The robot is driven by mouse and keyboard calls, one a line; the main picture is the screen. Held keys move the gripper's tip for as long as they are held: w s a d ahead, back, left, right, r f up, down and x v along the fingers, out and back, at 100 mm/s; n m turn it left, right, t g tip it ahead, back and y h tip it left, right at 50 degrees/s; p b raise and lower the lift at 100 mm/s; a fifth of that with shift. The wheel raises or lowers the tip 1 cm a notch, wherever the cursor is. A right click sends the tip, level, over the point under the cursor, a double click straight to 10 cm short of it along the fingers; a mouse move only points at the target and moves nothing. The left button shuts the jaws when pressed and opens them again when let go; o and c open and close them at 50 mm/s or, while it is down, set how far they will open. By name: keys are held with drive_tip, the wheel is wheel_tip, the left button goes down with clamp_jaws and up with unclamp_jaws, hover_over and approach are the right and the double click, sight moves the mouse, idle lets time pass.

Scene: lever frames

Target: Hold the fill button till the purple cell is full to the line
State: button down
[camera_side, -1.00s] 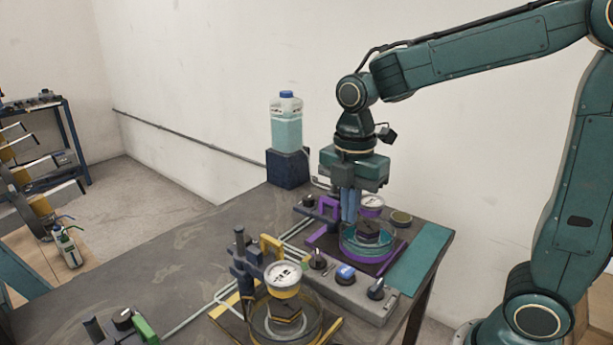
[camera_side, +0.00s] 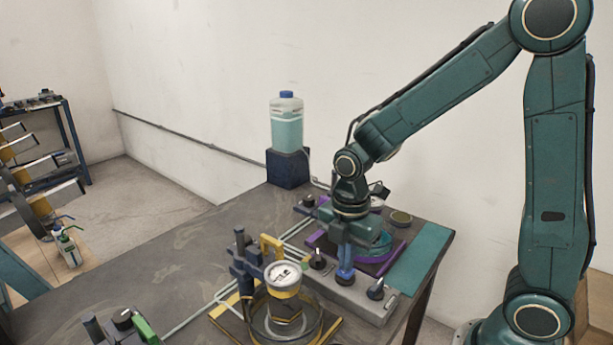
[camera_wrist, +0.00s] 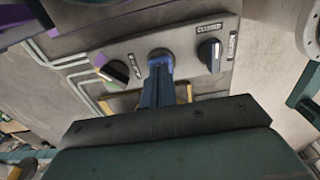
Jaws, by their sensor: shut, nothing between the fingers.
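My gripper (camera_side: 345,272) is shut and points down at the grey control box (camera_side: 362,303), with its fingertips over the blue button's place. In the wrist view my gripper (camera_wrist: 160,62) reaches the round blue button (camera_wrist: 159,54), which the fingers mostly cover; I cannot tell how far it is pressed. The purple cell (camera_side: 312,238) stands behind my gripper, a round clear vessel on a purple-edged base with bluish liquid (camera_side: 381,243) in it. My gripper hides much of it, and its fill line cannot be made out.
Black knobs flank the button, one on the left (camera_side: 317,259) and one on the right (camera_side: 376,289). A bottle of teal liquid (camera_side: 286,125) stands at the back. The table's left side is mostly clear.

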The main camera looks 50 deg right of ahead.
drive_tip(key=shift+f, duration=0.1)
drive_tip(key=shift+s+f, duration=0.2)
drive_tip(key=shift+f, duration=1.05)
drive_tip(key=shift+r, duration=0.1)
idle(3.7)
wheel_tip(320, 180, up, 15)
drive_tip(key=shift+w+f, duration=0.2)
drive_tip(key=shift+w, duration=0.05)
idle(0.4)
drive_tip(key=shift+r, duration=0.1)
idle(0.5)
drive_tip(key=s+r+m+t, duration=0.1)
drive_tip(key=s+m+t, duration=0.1)
drive_tip(key=s+m, duration=0.4)
drive_tip(key=s+d+r+m+t, duration=0.1)
drive_tip(key=s+r+m+t, duration=0.1)
drive_tip(key=s+m, duration=0.5)
drive_tip(key=m+t, duration=0.1)
drive_tip(key=m, duration=0.4)
drive_tip(key=shift+s+d+t, duration=0.15)
drive_tip(key=shift+d+t, duration=0.05)
drive_tip(key=shift+t, duration=0.1)
